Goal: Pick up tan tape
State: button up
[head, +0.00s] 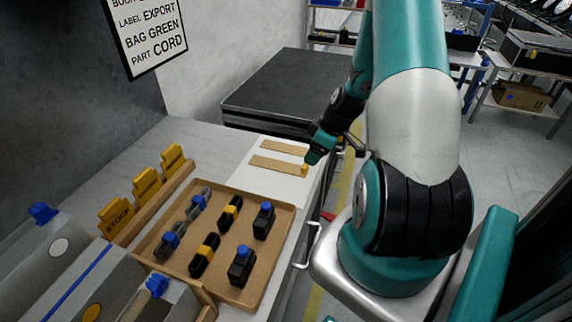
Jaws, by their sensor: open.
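Two flat tan strips lie on a white sheet (258,183) on the bench, and they look like the tan tape. The nearer, longer tan strip (272,164) lies just left of my gripper; the farther tan strip (283,147) is behind it. My gripper (308,167) is open, low at the right end of the nearer strip, by the sheet's right edge. A small yellow piece shows at its tip; whether it is part of the gripper I cannot tell. The fingertips are small, and contact with the strip cannot be made out.
A brown tray (211,272) holds several black and grey pieces with blue or yellow tops. Yellow labelled tags (147,184) stand along its left. Grey bins (75,280) fill the lower left. A dark-topped grey cabinet (285,88) stands behind. A printed sign (148,32) hangs above.

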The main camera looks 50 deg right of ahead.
aim_at(306, 165)
jog(key=shift+p+x, duration=0.8)
jog(key=shift+x, duration=2.5)
jog(key=shift+d, duration=0.1)
jog(key=c, duration=1)
